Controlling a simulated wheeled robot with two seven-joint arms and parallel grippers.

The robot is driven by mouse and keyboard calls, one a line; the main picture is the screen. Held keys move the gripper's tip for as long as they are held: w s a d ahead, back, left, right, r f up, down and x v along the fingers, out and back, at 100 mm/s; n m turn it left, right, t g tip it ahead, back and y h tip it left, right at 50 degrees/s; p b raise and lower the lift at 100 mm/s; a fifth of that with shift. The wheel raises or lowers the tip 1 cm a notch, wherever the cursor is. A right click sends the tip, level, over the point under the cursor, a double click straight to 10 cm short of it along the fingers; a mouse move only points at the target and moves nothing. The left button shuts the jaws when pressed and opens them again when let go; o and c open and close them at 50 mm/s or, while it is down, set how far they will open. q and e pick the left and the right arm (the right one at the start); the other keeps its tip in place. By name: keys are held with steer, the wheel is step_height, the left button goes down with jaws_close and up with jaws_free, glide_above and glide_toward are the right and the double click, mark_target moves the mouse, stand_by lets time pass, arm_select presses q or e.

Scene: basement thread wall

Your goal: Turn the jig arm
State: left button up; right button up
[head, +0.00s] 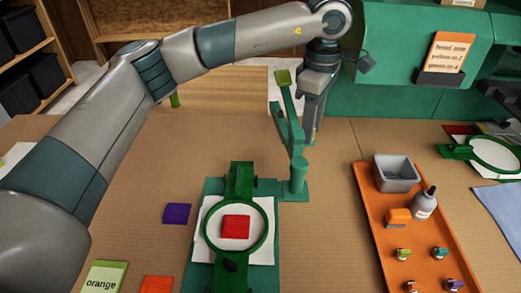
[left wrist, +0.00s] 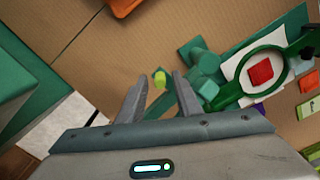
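The jig arm (head: 290,115) is a green bar rising from a green post (head: 298,178) on a teal base plate, with an olive-green pad at its upper end. My left gripper (head: 312,138) points down just right of and behind the jig arm in the head view. In the left wrist view its two fingers (left wrist: 158,84) are apart. A small yellow-green piece (left wrist: 160,78) shows between the fingertips, with gaps on both sides; I cannot tell whether it is within their grasp depth. The post also shows right of the fingers (left wrist: 207,63). My right gripper is not in view.
A green hoop (head: 207,244) lies over white cloth with a red square (head: 236,226) in front of the post. An orange tray (head: 378,222) with a grey bin and bottle stands right. A purple patch (head: 177,213) lies left. A green machine (head: 410,110) stands behind.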

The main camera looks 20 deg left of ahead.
arm_select(q)
steer(key=shift+r+p, duration=1.2)
steer(key=shift+r, duration=1.55)
